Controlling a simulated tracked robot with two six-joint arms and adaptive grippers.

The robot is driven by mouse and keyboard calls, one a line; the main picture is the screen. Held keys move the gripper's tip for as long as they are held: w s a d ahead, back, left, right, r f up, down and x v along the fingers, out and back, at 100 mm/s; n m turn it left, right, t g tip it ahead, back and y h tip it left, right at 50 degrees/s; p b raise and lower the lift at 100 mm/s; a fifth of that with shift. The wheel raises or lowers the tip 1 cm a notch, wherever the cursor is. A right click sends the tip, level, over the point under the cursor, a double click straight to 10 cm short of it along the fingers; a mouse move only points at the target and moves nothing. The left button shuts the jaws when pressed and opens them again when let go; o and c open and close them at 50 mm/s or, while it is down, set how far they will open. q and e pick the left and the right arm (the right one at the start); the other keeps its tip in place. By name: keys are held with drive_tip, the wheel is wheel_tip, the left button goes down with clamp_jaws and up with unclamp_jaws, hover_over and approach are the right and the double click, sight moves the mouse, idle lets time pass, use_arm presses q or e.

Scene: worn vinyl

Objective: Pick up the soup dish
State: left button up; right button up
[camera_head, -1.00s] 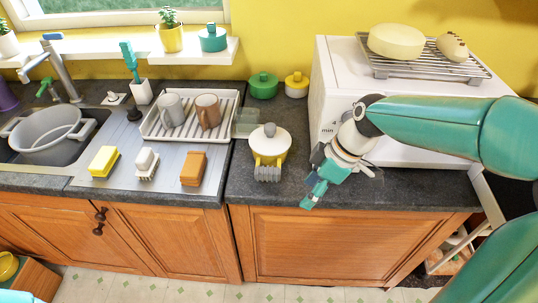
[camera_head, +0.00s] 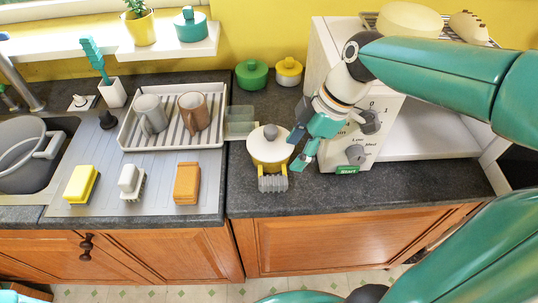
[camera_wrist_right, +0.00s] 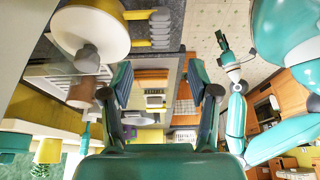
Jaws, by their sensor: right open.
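The soup dish appears to be the yellow bowl with a round white lid (camera_head: 265,147) on the dark counter, right of the draining area. It also shows at the upper left of the right wrist view (camera_wrist_right: 88,28), beside the fingers. My right gripper (camera_head: 299,149) is open and empty, at the dish's right edge; I cannot tell whether it touches. Its two fingers also show in the right wrist view (camera_wrist_right: 160,98), with nothing between them. My left gripper (camera_wrist_right: 223,42) shows small in the right wrist view; its opening is unclear.
A grey ridged piece (camera_head: 272,184) is at the dish's front. A clear container (camera_head: 240,121) stands close behind left. Green (camera_head: 251,75) and yellow (camera_head: 288,72) lidded pots stand behind. A white oven (camera_head: 345,150) is close on the right. Counter is free in front.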

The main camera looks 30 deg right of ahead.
sight(269, 187)
drive_tip(key=x, duration=1)
drive_tip(key=shift+s+d, duration=0.2)
drive_tip(key=shift+w+a+f+p, duration=0.1)
drive_tip(key=shift+a+f+p, duration=0.1)
drive_tip(key=shift+f+p, duration=0.3)
drive_tip(key=p+x, duration=0.1)
drive_tip(key=x, duration=0.3)
drive_tip(key=shift+w+f, duration=0.1)
clamp_jaws()
drive_tip(key=shift+w, duration=0.1)
